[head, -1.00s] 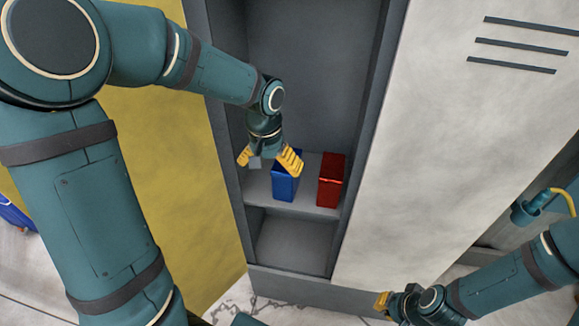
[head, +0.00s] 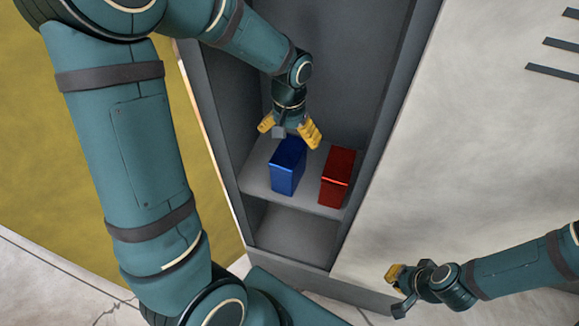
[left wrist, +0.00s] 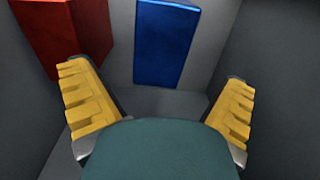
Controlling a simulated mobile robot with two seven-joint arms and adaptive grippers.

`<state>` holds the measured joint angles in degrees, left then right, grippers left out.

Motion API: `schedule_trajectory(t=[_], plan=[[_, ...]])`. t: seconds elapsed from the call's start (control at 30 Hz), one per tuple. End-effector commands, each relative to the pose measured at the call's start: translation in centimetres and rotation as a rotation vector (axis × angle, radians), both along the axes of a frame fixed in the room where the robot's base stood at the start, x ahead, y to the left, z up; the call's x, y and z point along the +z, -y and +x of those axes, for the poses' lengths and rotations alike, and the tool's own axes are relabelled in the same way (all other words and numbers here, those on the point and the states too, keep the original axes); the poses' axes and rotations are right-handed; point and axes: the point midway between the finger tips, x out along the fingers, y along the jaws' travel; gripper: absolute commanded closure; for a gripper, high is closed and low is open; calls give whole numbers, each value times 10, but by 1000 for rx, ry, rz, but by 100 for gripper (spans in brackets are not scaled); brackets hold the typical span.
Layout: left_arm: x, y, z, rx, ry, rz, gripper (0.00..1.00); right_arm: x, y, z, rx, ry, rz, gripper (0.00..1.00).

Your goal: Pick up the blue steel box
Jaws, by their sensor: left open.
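The blue steel box (head: 287,168) stands upright on the locker's shelf in the head view, left of a red box (head: 336,178). My left gripper (head: 291,130) is open above the blue box, its yellow fingers spread and empty. In the left wrist view the blue box (left wrist: 166,42) lies beyond the fingertips, between the lines of the two fingers of the left gripper (left wrist: 158,98). The red box (left wrist: 62,38) shows at upper left there, behind one finger. My right gripper (head: 398,288) is low at the right, away from the boxes; its opening is unclear.
The shelf (head: 257,180) sits inside a narrow grey locker with side walls close to both boxes. An empty compartment (head: 295,230) is below. A pale locker door (head: 470,130) is to the right and a yellow panel (head: 205,190) to the left.

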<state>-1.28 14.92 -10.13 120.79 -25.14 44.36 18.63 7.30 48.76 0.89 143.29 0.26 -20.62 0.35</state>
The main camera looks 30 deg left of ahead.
Motion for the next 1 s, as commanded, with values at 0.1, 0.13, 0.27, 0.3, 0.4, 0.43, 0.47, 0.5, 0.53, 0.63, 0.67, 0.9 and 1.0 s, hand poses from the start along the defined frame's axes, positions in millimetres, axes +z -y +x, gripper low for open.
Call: schedule_trajectory(t=[0.1, 0.13, 0.27, 0.3, 0.4, 0.43, 0.47, 0.5, 0.53, 0.63, 0.67, 0.9, 1.0], plan=[[-12, 0, 0, 0, 0, 0, 0, -3, 0, -1, 2, -2, 0, 100], [-14, 0, 0, 0, 0, 0, 0, -3, 0, -1, 2, -2, 0, 100], [-22, 0, 0, -1, -2, 0, 0, -5, 0, -2, 2, -3, 0, 100], [-26, 0, 0, -1, -1, -1, 0, -6, 0, -2, 4, -4, 1, 100], [-42, -2, 0, -1, -3, 0, 0, -10, -1, -3, 5, -7, 2, 100], [-47, -2, 0, -1, -3, 0, 0, -11, -1, -3, 6, -7, 2, 100], [-51, -2, 0, -1, -3, 0, 0, -12, -1, -4, 6, -8, 2, 100], [-56, -2, 1, -2, -2, 0, 0, -13, -1, -4, 7, -9, 2, 100], [-59, -2, 1, -2, -2, 0, 0, -13, -1, -4, 7, -10, 2, 100], [-66, -2, 1, -1, 0, -1, 0, -14, -1, -5, 8, -11, 2, 100], [-67, -2, 1, 0, 0, -1, 0, -15, -1, -5, 8, -11, 2, 100], [-67, -2, 1, 0, 1, -1, 4, -14, -1, -5, 9, -11, 2, 100], [-67, -2, 1, 0, 1, -1, 39, -14, -1, -5, 9, -11, 2, 100]])
